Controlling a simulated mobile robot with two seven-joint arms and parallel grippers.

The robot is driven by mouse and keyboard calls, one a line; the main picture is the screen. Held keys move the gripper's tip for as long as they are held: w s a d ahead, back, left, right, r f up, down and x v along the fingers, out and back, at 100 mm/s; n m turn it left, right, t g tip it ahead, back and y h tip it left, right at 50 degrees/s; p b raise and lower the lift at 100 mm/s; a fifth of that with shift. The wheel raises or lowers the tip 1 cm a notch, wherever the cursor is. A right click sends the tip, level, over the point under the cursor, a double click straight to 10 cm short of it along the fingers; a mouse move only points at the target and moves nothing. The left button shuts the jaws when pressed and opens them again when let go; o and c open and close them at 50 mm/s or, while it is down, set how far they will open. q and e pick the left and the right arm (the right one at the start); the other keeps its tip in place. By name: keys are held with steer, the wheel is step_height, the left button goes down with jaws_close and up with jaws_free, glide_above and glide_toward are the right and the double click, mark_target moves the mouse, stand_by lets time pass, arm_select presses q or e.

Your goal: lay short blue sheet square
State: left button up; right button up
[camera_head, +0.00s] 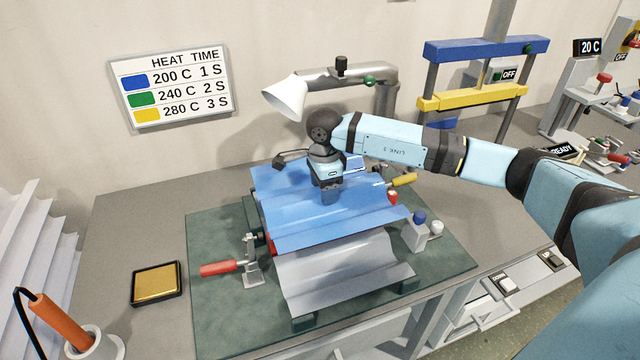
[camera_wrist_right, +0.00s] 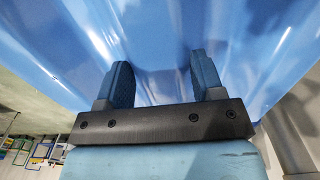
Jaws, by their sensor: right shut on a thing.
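The short blue sheet (camera_head: 305,225) is corrugated and lies over the far part of a grey corrugated sheet (camera_head: 345,268) on the bench. Its near edge runs across the grey sheet, which shows bare in front of it. My right gripper (camera_head: 330,194) points down at the upper middle of the blue sheet and is shut on it. In the right wrist view the two blue fingers (camera_wrist_right: 158,88) stand apart against the blue sheet (camera_wrist_right: 160,35), which fills the upper part. Exactly where the fingers grip is hidden. My left gripper is not in view.
A red-handled clamp (camera_head: 220,268) stands left of the sheets, and a yellow handle (camera_head: 404,180) is at the right. A grey fixture with a blue knob (camera_head: 418,220) stands right of them. A lamp-like white hood (camera_head: 285,98) hangs behind. The green mat (camera_head: 215,330) is clear at front left.

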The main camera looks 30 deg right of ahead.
mark_target(324, 208)
steer(key=shift+s+r, duration=0.15)
steer(key=shift+s, duration=0.1)
steer(key=shift+w, duration=0.1)
steer(key=shift+f+b, duration=1.2)
steer(key=shift+f, duration=0.2)
steer(key=shift+f+b, duration=0.85)
steer(key=shift+f, duration=0.3)
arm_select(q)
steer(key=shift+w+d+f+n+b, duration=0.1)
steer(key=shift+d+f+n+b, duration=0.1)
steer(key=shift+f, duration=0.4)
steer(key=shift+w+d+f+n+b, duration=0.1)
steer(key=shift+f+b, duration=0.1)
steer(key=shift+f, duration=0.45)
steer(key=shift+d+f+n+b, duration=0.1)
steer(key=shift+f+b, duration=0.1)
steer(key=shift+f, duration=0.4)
arm_select(e)
steer(key=shift+f, duration=0.9)
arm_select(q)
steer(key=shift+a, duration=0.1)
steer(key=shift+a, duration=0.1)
arm_select(e)
steer(key=o, duration=1.3)
steer(key=shift+c, duration=0.2)
